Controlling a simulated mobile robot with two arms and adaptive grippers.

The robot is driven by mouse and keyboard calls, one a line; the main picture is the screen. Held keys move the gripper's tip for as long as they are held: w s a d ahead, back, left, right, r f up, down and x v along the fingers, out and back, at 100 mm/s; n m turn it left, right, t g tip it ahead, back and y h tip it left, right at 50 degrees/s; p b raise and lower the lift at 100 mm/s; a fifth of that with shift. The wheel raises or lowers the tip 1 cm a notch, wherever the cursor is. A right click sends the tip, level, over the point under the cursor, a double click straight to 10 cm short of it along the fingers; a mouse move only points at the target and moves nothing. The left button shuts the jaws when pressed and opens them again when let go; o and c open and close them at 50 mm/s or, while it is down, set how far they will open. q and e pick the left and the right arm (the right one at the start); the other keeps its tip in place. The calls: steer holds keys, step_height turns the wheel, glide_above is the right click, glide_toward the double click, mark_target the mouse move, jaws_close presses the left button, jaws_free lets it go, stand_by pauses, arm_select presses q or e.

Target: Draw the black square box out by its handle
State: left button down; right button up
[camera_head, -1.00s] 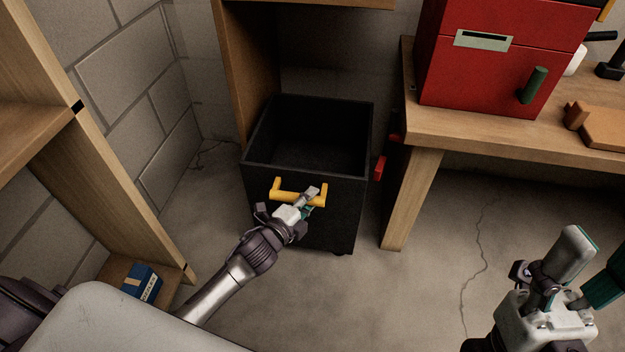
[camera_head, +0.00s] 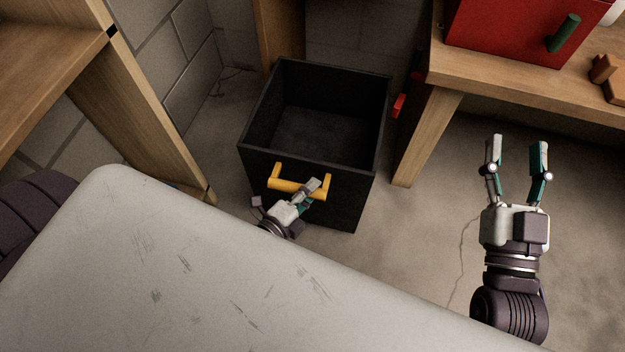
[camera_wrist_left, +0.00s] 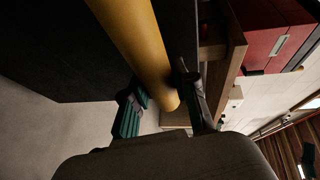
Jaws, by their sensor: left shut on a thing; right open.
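The black square box (camera_head: 345,200) stands on the floor in the head view, open at the top and empty inside. Its yellow handle (camera_head: 287,185) is on the side facing me. My left gripper (camera_head: 309,190) is shut on the handle near its right end. In the left wrist view the yellow handle (camera_wrist_left: 138,45) runs between the two fingers of the left gripper (camera_wrist_left: 165,100). My right gripper (camera_head: 517,142) is open and empty above the floor, to the right of the box.
A wooden workbench (camera_head: 430,125) with a red cabinet (camera_head: 510,30) stands at the right, its leg close to the box. A wooden shelf (camera_head: 140,100) stands at the left. Bare floor (camera_head: 420,230) lies between the box and my right gripper.

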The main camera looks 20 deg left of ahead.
arm_select(q)
steer(key=shift+s, duration=0.1)
steer(key=c, duration=0.9)
jaws_free()
steer(key=v, duration=1.2)
